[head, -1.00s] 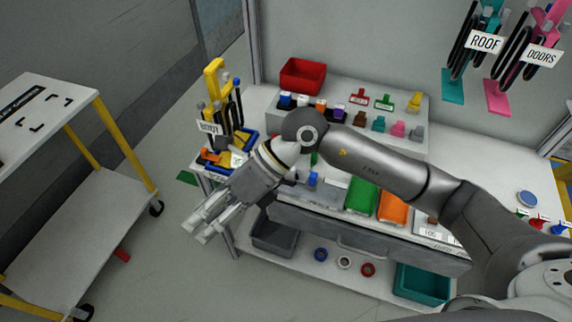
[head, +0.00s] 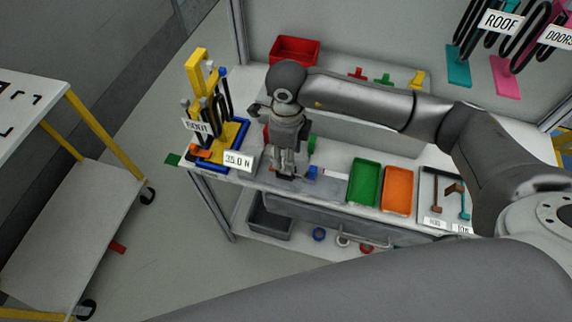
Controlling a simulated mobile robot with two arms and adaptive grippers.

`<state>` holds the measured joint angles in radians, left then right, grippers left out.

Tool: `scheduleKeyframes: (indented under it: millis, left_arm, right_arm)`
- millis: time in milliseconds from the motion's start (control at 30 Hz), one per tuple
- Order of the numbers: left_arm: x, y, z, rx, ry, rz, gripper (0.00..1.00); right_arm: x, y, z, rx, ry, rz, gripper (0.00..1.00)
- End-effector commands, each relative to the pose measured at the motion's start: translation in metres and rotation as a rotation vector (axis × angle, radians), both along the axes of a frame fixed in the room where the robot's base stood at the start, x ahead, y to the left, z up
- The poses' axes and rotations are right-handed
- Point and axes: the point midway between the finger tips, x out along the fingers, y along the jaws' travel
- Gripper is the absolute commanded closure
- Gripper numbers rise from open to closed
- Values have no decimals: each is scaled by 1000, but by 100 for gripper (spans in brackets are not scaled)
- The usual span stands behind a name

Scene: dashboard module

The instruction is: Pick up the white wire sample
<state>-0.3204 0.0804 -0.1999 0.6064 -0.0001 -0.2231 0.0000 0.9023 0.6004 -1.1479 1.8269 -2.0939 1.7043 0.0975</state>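I cannot single out the white wire sample with certainty. A small pale strip (head: 332,173) lies on the workbench beside a blue piece (head: 312,172), just right of my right gripper. A white ring (head: 343,241) on the lower shelf is partly hidden behind the drawer handle. My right gripper (head: 288,170) points down at the bench top, left of the blue piece. Its fingertips are small and close to the dark surface, so I cannot tell whether they hold anything. My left gripper is not in view.
A "35.0 N" display (head: 238,161) and a yellow tool holder (head: 198,75) stand left of the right gripper. Green (head: 365,182) and orange (head: 398,190) trays lie to its right. A red bin (head: 294,50) is behind. A white cart (head: 75,215) stands left.

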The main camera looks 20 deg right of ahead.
Motion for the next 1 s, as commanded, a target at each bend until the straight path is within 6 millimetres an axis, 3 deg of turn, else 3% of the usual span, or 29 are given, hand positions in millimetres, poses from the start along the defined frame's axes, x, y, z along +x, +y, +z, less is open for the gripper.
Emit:
scheduleKeyframes:
  millis: [167,300,600,900,1000]
  left_arm:
    - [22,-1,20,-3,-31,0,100]
    - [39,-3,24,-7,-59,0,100]
    - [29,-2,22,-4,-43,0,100]
    - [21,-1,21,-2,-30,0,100]
    - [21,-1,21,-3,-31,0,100]
  right_arm:
    - [1,0,-23,-1,6,-1,59]
    - [2,1,-42,1,3,0,59]
    - [2,0,-48,1,0,2,59]
    - [2,0,-48,1,0,1,98]
    - [2,1,-48,1,0,1,100]
